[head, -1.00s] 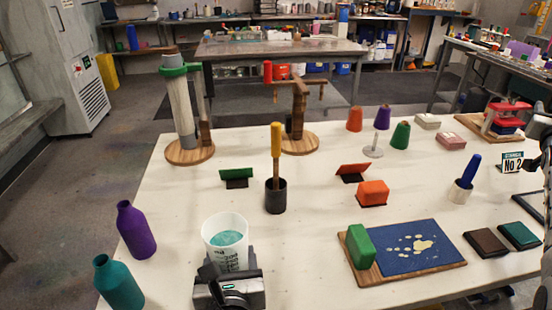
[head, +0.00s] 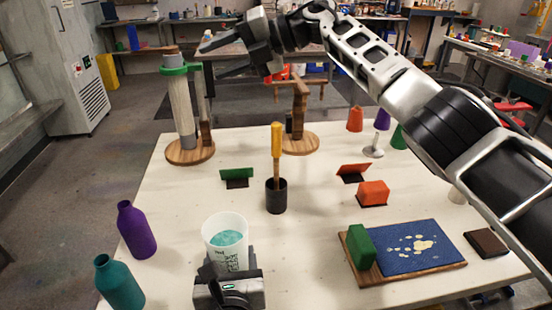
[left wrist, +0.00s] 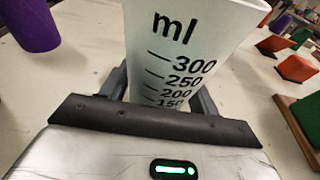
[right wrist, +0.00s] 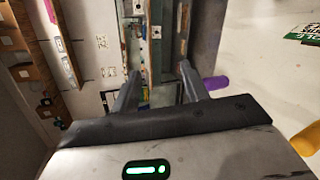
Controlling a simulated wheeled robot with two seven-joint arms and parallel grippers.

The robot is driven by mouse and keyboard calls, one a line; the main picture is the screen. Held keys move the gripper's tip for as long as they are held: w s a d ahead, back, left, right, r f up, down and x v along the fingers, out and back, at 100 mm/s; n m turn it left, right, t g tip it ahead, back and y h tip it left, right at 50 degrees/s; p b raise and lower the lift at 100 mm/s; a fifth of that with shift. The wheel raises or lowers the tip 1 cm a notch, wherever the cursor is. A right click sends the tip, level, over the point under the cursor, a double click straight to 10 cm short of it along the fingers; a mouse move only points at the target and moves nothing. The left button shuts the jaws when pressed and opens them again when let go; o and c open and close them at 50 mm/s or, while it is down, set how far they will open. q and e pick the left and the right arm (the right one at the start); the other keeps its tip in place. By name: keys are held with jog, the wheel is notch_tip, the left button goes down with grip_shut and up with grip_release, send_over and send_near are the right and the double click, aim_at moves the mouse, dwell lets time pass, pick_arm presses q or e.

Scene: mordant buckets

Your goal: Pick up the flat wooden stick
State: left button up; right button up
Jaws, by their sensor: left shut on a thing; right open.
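A wooden stick with a yellow handle (head: 277,140) stands upright in a dark cup (head: 276,198) mid-table; its lower end is hidden inside the cup. My right gripper (head: 208,62) is open and empty, raised high above the far left of the table, well above and left of the stick. It also shows open in the right wrist view (right wrist: 160,72), with no stick between its fingers. My left gripper (head: 229,272) is shut on a white measuring beaker (head: 225,228) holding teal contents, at the near edge. The beaker's scale shows in the left wrist view (left wrist: 190,45).
A purple bottle (head: 136,230) and a teal bottle (head: 118,283) stand at left. Two wooden stands (head: 190,152) (head: 299,141) are at the back. A green block (head: 360,246) sits on a board with a blue sheet (head: 405,248) at right. My right arm covers the right side.

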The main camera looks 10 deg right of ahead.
notch_tip(320, 180, down, 6)
jog(key=s+d+n+g+h, duration=0.1)
jog(key=s+n+g+h, duration=0.15)
jog(key=h, duration=0.45)
jog(key=r+h, duration=0.1)
jog(key=h, duration=0.5)
send_over(276, 155)
jog(key=w, duration=0.1)
jog(key=shift+w+a+m, duration=0.1)
jog(key=shift+a+m, duration=0.1)
jog(key=shift+m, duration=0.25)
jog(key=shift+d+h, duration=0.25)
jog(key=shift+h, duration=0.15)
notch_tip(276, 155, down, 12)
jog(key=shift+r, duration=0.15)
grip_shut()
